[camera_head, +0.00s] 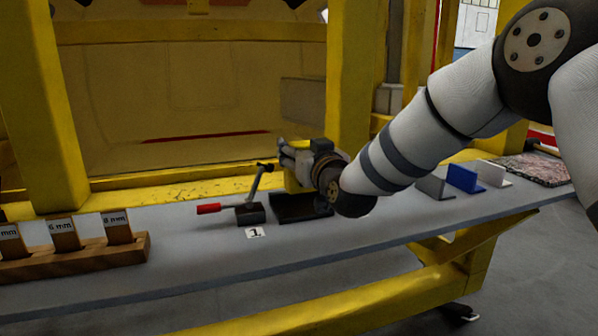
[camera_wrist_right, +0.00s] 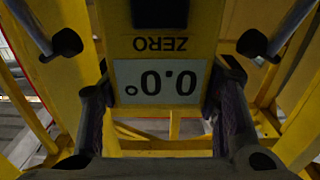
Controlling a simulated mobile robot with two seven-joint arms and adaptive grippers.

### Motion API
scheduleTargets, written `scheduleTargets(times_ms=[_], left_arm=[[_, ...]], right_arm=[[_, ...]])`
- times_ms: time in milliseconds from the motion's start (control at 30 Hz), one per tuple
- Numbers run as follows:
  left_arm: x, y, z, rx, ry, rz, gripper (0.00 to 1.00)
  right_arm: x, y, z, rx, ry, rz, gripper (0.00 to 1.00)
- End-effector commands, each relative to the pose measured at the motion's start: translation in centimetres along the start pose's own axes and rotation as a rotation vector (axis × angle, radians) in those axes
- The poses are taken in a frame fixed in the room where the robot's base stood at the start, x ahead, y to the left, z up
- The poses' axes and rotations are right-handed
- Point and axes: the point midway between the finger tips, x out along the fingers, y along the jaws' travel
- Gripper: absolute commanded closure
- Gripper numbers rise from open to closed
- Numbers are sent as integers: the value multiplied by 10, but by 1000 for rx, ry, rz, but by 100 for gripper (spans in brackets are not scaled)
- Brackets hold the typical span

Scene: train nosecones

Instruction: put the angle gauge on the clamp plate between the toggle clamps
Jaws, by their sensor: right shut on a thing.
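The angle gauge (camera_wrist_right: 160,52) is yellow, with ZERO and a 0.0° display upside down in the right wrist view. My right gripper (camera_wrist_right: 160,85) is shut on it, one finger at each side. In the head view the right gripper (camera_head: 299,157) covers most of the gauge, whose yellow body (camera_head: 294,183) shows just over the dark clamp plate (camera_head: 303,212). I cannot tell whether it touches the plate. A toggle clamp (camera_head: 250,212) with a red handle stands left of the plate. The other clamp's place is hidden by my right arm. My left gripper is out of view.
A wooden block (camera_head: 75,260) with several labelled gauges stands at the left of the grey bench (camera_head: 190,263). Grey, blue (camera_head: 463,179) and white angled pieces stand at the right, near a speckled slab (camera_head: 535,168). Yellow posts rise behind. The bench front is clear.

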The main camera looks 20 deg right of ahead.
Motion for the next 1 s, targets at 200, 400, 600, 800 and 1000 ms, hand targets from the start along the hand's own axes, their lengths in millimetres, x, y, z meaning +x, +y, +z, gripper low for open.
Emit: scheduleTargets(times_ms=[200, 400, 600, 800, 1000], left_arm=[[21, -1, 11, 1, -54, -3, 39], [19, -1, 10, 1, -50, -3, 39], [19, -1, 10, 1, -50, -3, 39], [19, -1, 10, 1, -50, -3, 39], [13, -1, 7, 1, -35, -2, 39]], right_arm=[[0, 1, 40, -1, -11, 0, 99], [0, 1, 38, -1, -9, 0, 99], [0, 1, 39, -1, -10, 0, 36], [0, 1, 38, -1, -9, 0, 36], [-21, 1, 33, -1, -9, -1, 36]])
